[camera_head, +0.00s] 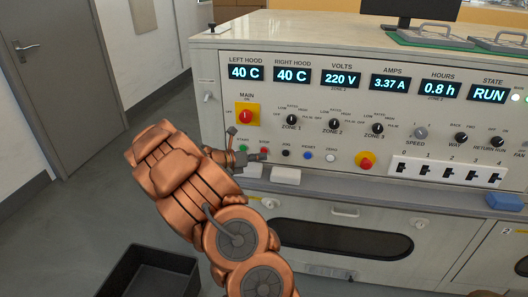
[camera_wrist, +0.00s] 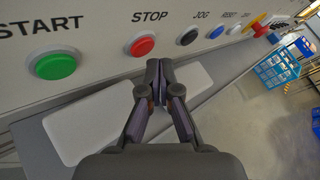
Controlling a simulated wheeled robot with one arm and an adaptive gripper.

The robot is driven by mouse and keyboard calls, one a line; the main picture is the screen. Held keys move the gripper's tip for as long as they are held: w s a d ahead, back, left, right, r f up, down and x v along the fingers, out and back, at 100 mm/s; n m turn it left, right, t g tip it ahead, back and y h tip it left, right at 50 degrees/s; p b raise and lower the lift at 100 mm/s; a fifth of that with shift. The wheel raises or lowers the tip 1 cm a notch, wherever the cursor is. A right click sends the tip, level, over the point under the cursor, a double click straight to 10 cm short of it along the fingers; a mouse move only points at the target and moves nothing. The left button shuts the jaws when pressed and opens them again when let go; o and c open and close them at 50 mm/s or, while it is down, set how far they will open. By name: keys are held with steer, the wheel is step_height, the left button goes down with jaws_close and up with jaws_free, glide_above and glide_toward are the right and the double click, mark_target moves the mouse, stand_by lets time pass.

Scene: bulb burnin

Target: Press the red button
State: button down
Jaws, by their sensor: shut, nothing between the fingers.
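The red button (camera_wrist: 142,47) is round, set in a pale ring under the word STOP on the white panel. It also shows small in the head view (camera_head: 264,150), just above my fingertips. My gripper (camera_wrist: 159,68) is shut and empty, its fingertips just below and a little right of the red button in the wrist view. The tips do not cover the button, and I cannot tell how far they are from the panel. In the head view my gripper (camera_head: 262,157) reaches in from the left at the button row.
A green START button (camera_wrist: 55,65) is left of the red one; black JOG (camera_wrist: 187,36) and blue RESET (camera_wrist: 216,31) buttons are to its right. A red mushroom knob on yellow (camera_head: 365,160) and a red-yellow MAIN switch (camera_head: 247,115) are also on the panel. A ledge (camera_head: 310,186) runs below.

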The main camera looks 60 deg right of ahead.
steer(key=shift+w+d+p, duration=0.2)
steer(key=shift+d+p, duration=0.5)
steer(key=shift+p, duration=0.1)
stand_by(0.8)
steer(key=shift+a, duration=0.1)
steer(key=shift+s+a, duration=0.25)
steer(key=shift+a, duration=0.4)
steer(key=shift+a, duration=0.1)
steer(key=shift+s+a+p, duration=0.2)
steer(key=shift+s+a, duration=0.1)
steer(key=shift+a, duration=0.6)
steer(key=shift+s+a+p, duration=0.2)
steer(key=shift+s+a, duration=0.1)
steer(key=shift+a, duration=0.55)
steer(key=shift+s+a, duration=0.3)
steer(key=shift+a, duration=0.2)
